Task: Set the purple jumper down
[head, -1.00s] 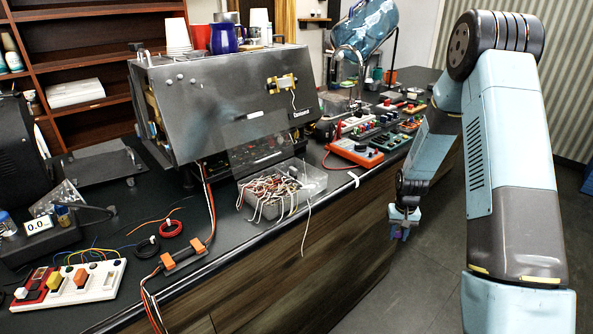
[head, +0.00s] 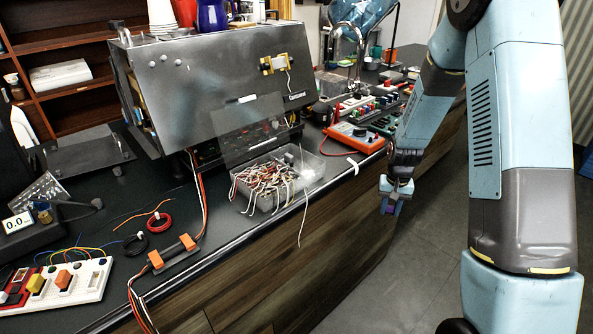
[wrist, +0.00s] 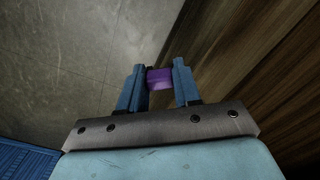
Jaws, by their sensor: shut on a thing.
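The purple jumper (wrist: 160,79) is a small block between the two blue fingers of my gripper (wrist: 159,88) in the wrist view. My gripper is shut on it. In the head view, my gripper (head: 391,204) hangs in front of the counter's front face, over the floor and apart from the counter. The jumper shows there only as a small purple patch (head: 390,207) at the fingertips. Its underside is hidden.
The dark counter (head: 95,238) carries a clear bin of wires (head: 268,185), an orange multimeter (head: 355,137), a white switch strip (head: 88,283) and the metal brewer (head: 200,85). Cables and one loose wire hang over its front edge. Grey floor (head: 420,265) lies below my gripper.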

